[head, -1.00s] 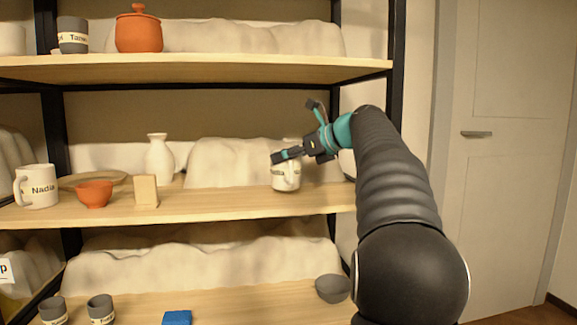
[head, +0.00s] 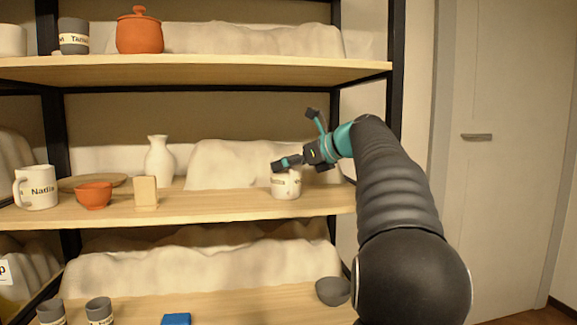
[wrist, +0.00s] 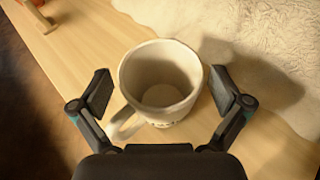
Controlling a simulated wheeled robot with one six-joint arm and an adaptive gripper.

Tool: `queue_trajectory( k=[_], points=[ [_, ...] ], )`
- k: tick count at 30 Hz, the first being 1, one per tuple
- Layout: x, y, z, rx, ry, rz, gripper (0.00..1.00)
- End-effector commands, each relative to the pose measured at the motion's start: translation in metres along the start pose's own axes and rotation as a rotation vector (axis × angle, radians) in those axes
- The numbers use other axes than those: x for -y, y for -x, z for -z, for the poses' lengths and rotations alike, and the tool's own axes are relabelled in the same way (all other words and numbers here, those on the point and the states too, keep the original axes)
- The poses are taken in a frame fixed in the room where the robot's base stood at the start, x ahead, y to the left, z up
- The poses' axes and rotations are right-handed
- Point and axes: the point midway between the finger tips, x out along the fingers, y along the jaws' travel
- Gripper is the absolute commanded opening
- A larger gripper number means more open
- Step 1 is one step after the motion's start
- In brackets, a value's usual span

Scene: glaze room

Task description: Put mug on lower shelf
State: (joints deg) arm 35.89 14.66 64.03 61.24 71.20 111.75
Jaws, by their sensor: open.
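A white mug (head: 286,185) with dark lettering stands upright on the middle shelf (head: 225,207), near its right end. In the wrist view the mug (wrist: 160,80) is seen from above, empty, its handle toward the lower left. My gripper (head: 294,138) is open at the mug's rim in the head view. In the wrist view my gripper (wrist: 160,91) has one finger on each side of the mug, with gaps between them and its wall. The lower shelf (head: 255,303) is below.
The lower shelf holds a grey bowl (head: 333,290), a blue block (head: 177,319) and two grey cups (head: 99,310) at the left. The middle shelf also holds a Nadia mug (head: 37,187), an orange bowl (head: 94,195), a wooden block (head: 146,193) and a white vase (head: 159,157).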

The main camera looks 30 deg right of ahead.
Motion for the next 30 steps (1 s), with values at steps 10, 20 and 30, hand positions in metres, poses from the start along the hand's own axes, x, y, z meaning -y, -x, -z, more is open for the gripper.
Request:
queue_trajectory(
  k=[10, 20, 30],
  points=[
    [0.001, 0.057, -0.001, 0.001, 0.000, 0.004, 1.00],
    [0.001, 0.110, -0.001, 0.001, 0.000, 0.002, 1.00],
    [0.000, 0.120, 0.000, 0.000, 0.001, -0.001, 1.00]
  ],
)
